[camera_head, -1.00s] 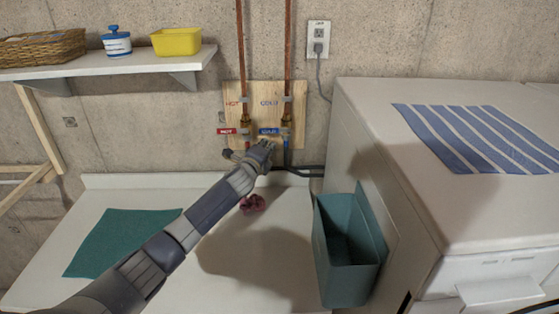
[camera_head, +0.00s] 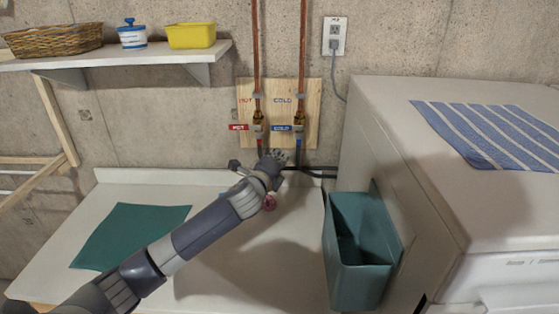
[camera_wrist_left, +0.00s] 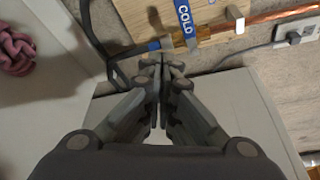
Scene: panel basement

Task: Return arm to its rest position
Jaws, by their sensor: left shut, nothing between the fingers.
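My left arm comes in from the lower left in the head view. Its gripper (camera_head: 277,156) is just below the wooden panel's valves, in front of the wall. In the left wrist view the gripper (camera_wrist_left: 162,62) has its fingers together with nothing between them. The blue COLD tag (camera_head: 282,128) is just above the gripper; it also shows in the left wrist view (camera_wrist_left: 184,18), beyond the fingertips. The red HOT tag (camera_head: 238,127) is to its left. My right gripper is not in view.
A white counter (camera_head: 235,270) lies under the arm, with a teal cloth (camera_head: 130,235) and a pink knotted item (camera_head: 269,202) partly behind the arm. A teal bin (camera_head: 360,255) hangs on the white appliance (camera_head: 400,150) at right. A shelf (camera_head: 120,57) is upper left.

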